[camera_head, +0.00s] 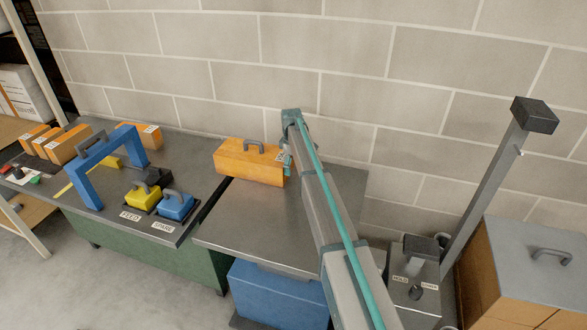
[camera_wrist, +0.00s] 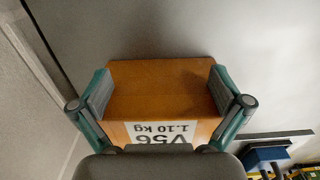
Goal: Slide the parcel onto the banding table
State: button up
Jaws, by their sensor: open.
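The parcel (camera_head: 246,164), an orange box with a grey handle on top, sits on a metal table (camera_head: 240,222) against the wall, close to its left edge. The banding table (camera_head: 112,207), dark-topped on a green base, stands left across a narrow dark gap. Whether the parcel's left end overhangs that gap, I cannot tell. My gripper (camera_head: 284,160) is at the parcel's right end, mostly hidden by my arm. In the wrist view, the open fingers (camera_wrist: 158,92) stand on either side of the parcel (camera_wrist: 160,88), its label reading "V56 1.10 kg". Finger contact is unclear.
On the banding table stand a blue arch (camera_head: 100,165), a yellow block (camera_head: 144,196) and a blue block (camera_head: 175,205) near FEED and SPARE labels. Several orange boxes (camera_head: 70,145) lie further left. A grey post (camera_head: 488,185) and large brown box (camera_head: 520,270) stand right.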

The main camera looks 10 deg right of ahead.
jog(key=shift+w+a, duration=0.3)
jog(key=shift+a, duration=0.3)
jog(key=shift+w+a, duration=0.25)
jog(key=shift+a, duration=0.3)
dwell(1.0)
jog(key=shift+d, duration=0.1)
jog(key=shift+s+d, duration=0.35)
jog(key=shift+d, duration=0.35)
jog(key=shift+s+d, duration=0.3)
jog(key=shift+d, duration=0.35)
notch_tip(320, 180, up, 13)
jog(key=p, duration=0.5)
jog(key=shift+a, duration=0.1)
